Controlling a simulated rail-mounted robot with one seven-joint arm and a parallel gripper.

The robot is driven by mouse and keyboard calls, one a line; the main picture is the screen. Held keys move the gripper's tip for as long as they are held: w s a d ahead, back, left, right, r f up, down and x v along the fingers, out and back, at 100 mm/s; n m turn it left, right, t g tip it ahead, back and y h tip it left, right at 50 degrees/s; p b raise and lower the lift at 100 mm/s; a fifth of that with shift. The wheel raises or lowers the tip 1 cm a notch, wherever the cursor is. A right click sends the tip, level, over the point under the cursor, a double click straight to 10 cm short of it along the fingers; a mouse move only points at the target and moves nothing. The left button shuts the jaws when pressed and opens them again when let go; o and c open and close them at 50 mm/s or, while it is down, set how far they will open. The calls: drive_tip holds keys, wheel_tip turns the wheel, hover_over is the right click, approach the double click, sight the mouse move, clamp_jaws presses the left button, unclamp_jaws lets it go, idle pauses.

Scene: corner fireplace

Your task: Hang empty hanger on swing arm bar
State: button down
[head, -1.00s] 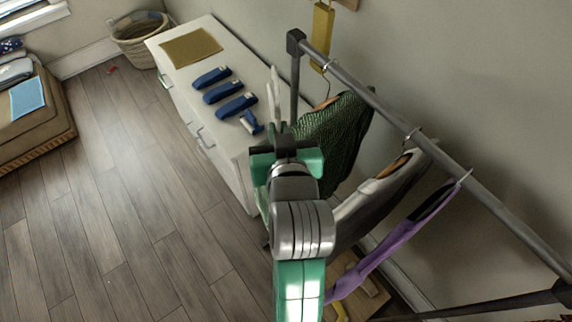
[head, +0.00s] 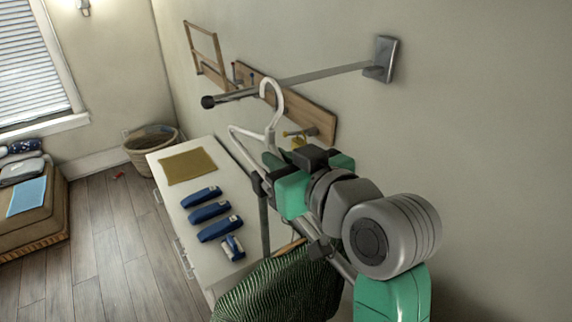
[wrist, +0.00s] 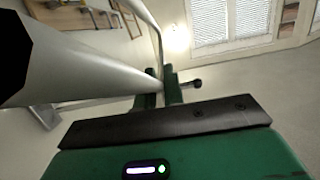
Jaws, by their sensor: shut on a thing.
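The white empty hanger (head: 271,138) is held upright by my gripper (head: 273,163) in the head view, gripped below its hook. The swing arm bar (head: 325,73) sticks out from a wall bracket and ends in a dark knob at the left. The hook crosses the bar in the picture, near the knob end; I cannot tell whether it is around the bar or in front of it. In the wrist view the hanger (wrist: 95,75) is a large pale shape by my green gripper fingers (wrist: 160,92).
A white dresser (head: 210,158) holds a mustard cloth (head: 188,166) and several blue items. A wooden hook rail (head: 305,112) is on the wall behind the hanger. A dark green garment (head: 280,290) hangs from a rack below my arm. A basket (head: 150,150) stands in the corner.

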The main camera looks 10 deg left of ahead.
sight(253, 159)
drive_tip(key=shift+r+p+x, duration=0.15)
drive_tip(key=shift+r+x, duration=0.05)
drive_tip(key=shift+x, duration=1.2)
drive_tip(key=shift+r+p+x, duration=0.15)
drive_tip(key=shift+r+x, duration=0.05)
drive_tip(key=shift+x, duration=1.2)
drive_tip(key=shift+w+a+f, duration=0.15)
drive_tip(key=shift+w+a, duration=0.15)
drive_tip(key=shift+w+a+f+b, duration=0.45)
drive_tip(key=shift+w+a+f, duration=0.3)
drive_tip(key=shift+a, duration=0.15)
drive_tip(key=shift+w+a+f+b, duration=0.15)
drive_tip(key=shift+f+b, duration=0.05)
drive_tip(key=shift+f, duration=0.15)
drive_tip(key=shift+w+a+f+b, duration=0.15)
drive_tip(key=shift+f+b, duration=0.05)
drive_tip(key=shift+f, duration=0.15)
drive_tip(key=shift+d+f, duration=0.1)
drive_tip(key=c, duration=1.4)
unclamp_jaws()
drive_tip(key=shift+c, duration=0.2)
